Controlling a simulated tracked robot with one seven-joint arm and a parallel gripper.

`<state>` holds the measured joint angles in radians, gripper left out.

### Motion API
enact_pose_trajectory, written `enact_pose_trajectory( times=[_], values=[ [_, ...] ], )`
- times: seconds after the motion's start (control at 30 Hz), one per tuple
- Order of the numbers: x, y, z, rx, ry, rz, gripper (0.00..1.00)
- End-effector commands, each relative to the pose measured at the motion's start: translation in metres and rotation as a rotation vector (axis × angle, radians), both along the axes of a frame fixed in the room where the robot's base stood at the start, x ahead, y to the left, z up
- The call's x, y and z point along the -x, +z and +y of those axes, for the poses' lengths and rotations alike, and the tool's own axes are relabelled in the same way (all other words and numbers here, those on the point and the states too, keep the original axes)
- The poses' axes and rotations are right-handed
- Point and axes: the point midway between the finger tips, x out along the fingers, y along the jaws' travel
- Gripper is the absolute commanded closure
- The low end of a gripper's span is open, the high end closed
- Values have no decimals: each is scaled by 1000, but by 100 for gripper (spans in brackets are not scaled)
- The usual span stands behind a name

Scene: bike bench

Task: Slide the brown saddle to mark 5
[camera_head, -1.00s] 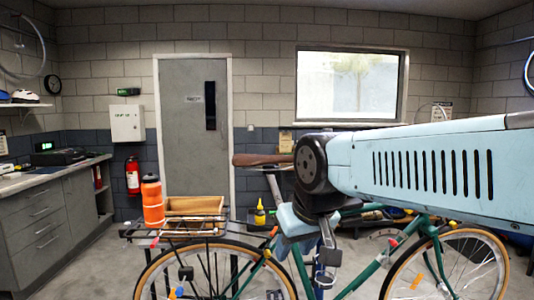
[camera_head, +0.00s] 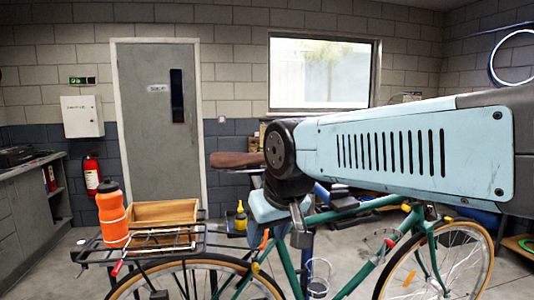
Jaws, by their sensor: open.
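The brown saddle (camera_head: 236,160) sits on the green bicycle (camera_head: 355,211), with its left part showing and its right part hidden behind my arm's dark joint. Only a little of the post below it shows. No scale of marks can be read, so I cannot tell where the saddle stands relative to mark 5. My light-blue arm reaches in from the right across the view, in front of the bike.
An orange bottle (camera_head: 112,218) and an open wooden crate (camera_head: 165,213) stand on the rear rack (camera_head: 190,240). A yellow bottle (camera_head: 240,220) is behind the bike. A grey counter (camera_head: 30,205) is at left, near a red extinguisher (camera_head: 91,174). Some floor between is clear.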

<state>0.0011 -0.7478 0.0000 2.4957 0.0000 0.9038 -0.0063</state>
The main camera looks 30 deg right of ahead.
Motion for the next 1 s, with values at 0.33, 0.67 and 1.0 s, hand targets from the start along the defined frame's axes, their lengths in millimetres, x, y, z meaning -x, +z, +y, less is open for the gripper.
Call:
enact_pose_trajectory(
  times=[0.33, 0.67, 1.0],
  values=[
    [-59, 71, -24, 141, 223, 105, 30],
    [-145, 153, -70, 278, 599, 264, 30],
    [-223, 206, -136, 321, 1008, 386, 30]
  ],
)
